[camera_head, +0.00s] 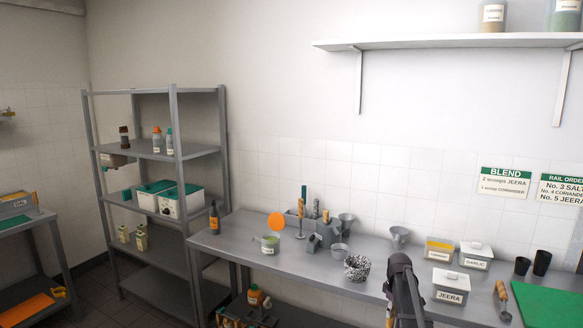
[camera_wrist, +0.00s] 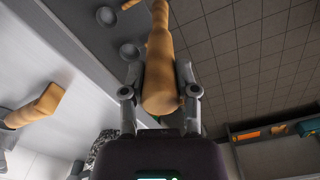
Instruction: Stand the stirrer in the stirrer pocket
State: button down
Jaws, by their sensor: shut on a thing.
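In the wrist view my gripper (camera_wrist: 160,92) is shut on a long tan wooden piece, which I take to be the stirrer (camera_wrist: 158,50). It runs from between the fingers toward the top edge, where its far end is cut off. In the head view my dark wrist (camera_head: 402,280) is in front of the counter's front edge, and the fingers are hidden or out of frame. A grey holder (camera_head: 326,233) with upright tools stands at the back of the counter, left of my arm. I cannot tell which opening is the stirrer pocket.
The grey counter (camera_head: 225,243) holds a patterned bowl (camera_head: 357,267), a jar with an orange disc above it (camera_head: 270,244), metal cups, a JEERA box (camera_head: 451,286) and a wooden-handled scoop (camera_head: 502,300). A shelf rack (camera_head: 178,150) stands left. A wall shelf (camera_head: 440,43) hangs above.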

jog(key=s+a+r+p, duration=0.1)
jog(key=a+r+p, duration=0.1)
jog(key=r+p, duration=0.8)
jog(key=s+a+r+n+p, duration=0.1)
jog(key=s+a+r+p, duration=0.1)
jog(key=r+p, duration=0.8)
jog(key=s+a+r+n+p, duration=0.1)
jog(key=s+a+r+p, duration=0.1)
jog(key=r+p, duration=0.8)
jog(key=shift+a+r, duration=0.45)
jog(key=shift+r, duration=0.2)
jog(key=shift+s+f, duration=0.1)
jog(key=shift+s, duration=0.1)
